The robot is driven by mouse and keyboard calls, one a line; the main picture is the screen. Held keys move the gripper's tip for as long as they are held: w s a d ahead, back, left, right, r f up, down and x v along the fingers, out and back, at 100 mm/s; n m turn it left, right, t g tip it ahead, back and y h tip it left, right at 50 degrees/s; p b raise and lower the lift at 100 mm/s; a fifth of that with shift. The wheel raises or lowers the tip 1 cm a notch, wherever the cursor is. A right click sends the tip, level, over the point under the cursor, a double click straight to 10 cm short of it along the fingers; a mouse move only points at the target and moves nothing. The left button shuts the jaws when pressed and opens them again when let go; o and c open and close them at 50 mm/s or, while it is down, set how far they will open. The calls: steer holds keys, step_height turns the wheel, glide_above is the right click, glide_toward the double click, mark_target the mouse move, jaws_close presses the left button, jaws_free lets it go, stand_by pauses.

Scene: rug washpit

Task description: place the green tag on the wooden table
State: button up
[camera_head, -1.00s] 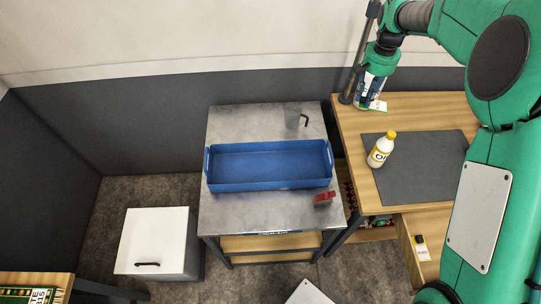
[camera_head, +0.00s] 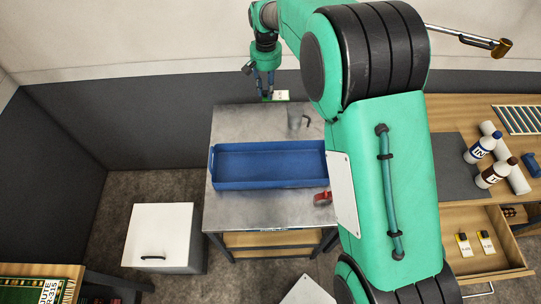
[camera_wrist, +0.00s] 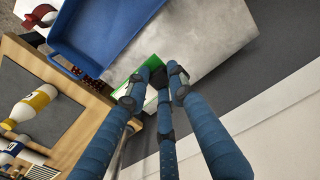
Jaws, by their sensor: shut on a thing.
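My gripper (camera_head: 266,93) is shut on the green tag (camera_head: 281,95), which has a white face. It holds the tag above the back edge of the grey metal table. In the wrist view the tag's green edge (camera_wrist: 149,65) shows at the fingertips (camera_wrist: 158,82). The wooden table (camera_head: 450,114) stands to the right, partly hidden behind my arm, with a dark mat (camera_head: 455,172) on top. The gripper is left of it in the head view. Another wooden surface (camera_head: 20,277) shows at the bottom left, bearing a green panel with lettering.
A blue tray (camera_head: 268,183), a grey mug (camera_head: 296,118) and a red object (camera_head: 322,198) are on the metal table (camera_head: 262,212). A white-topped cabinet (camera_head: 160,232) stands at left.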

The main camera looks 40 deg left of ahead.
step_height(320, 180, down, 18)
steer(key=s+a, duration=0.1)
steer(key=shift+s+a, duration=0.3)
steer(key=shift+s, duration=0.05)
steer(key=shift+f, duration=0.15)
glide_above(262, 140)
steer(key=shift+f, duration=3.05)
steer(key=shift+d, duration=0.1)
steer(key=shift+f, duration=1.9)
steer(key=shift+f, duration=0.15)
